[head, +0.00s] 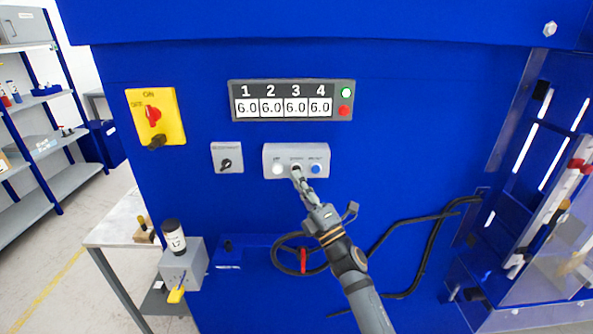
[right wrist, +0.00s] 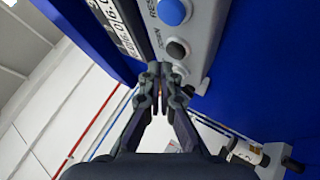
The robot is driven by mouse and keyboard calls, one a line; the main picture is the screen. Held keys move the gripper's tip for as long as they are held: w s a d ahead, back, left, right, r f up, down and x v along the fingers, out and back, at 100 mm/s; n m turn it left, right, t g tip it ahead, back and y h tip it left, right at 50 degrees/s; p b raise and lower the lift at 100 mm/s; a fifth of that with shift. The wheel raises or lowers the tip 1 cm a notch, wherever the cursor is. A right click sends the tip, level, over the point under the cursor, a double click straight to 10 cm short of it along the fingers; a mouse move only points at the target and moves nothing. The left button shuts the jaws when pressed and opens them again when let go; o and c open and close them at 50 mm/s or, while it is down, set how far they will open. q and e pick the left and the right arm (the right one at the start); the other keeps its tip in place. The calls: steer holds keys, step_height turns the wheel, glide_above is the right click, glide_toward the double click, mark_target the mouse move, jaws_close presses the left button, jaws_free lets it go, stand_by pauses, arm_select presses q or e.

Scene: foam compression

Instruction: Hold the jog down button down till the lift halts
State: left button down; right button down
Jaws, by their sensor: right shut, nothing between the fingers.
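The grey button box (head: 272,151) on the blue machine front carries a white button (head: 278,169), a dark middle button (head: 296,168) and a blue button (head: 316,169). Their small labels are blurred; the dark middle one seems to be the jog down button. My right gripper (head: 298,176) is shut and empty, with its tips at the dark button in the head view. In the right wrist view the fingertips (right wrist: 160,72) are just beside the dark button (right wrist: 178,50); I cannot tell whether they touch it. My left gripper is not in view.
A display (head: 291,100) above reads 6.0 in all four columns, with a green and a red lamp beside it. A yellow switch plate (head: 155,116) and a small selector box (head: 227,158) are to the left.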

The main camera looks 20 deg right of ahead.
steer(key=s, duration=0.2)
steer(key=s+a+p, duration=0.1)
steer(key=s, duration=0.1)
steer(key=shift+s+a, duration=0.2)
steer(key=shift+s, duration=0.2)
